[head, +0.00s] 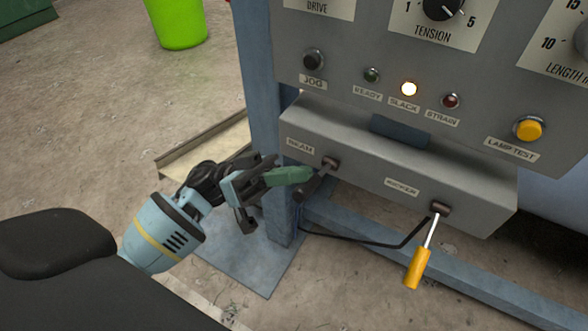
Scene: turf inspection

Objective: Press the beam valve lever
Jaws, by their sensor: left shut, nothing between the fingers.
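The beam valve (331,162) is a dark brown fitting on the front of the grey valve box, beside the BEAM label (300,147). A short rod slants down and left from it to a dark lever handle (308,187), partly hidden by my left gripper. My left gripper (302,175) has green fingers, shut and empty. Its tips overlap the beam lever in the picture; I cannot tell whether they touch it. My right gripper is not in view.
A second valve (440,207) has a lever with a yellow handle (417,268) hanging down. The panel (480,75) above carries knobs, a lit SLACK lamp (409,89) and a yellow LAMP TEST button (528,128). A blue post (262,80) stands close to my left gripper. A green bin (175,22) is behind.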

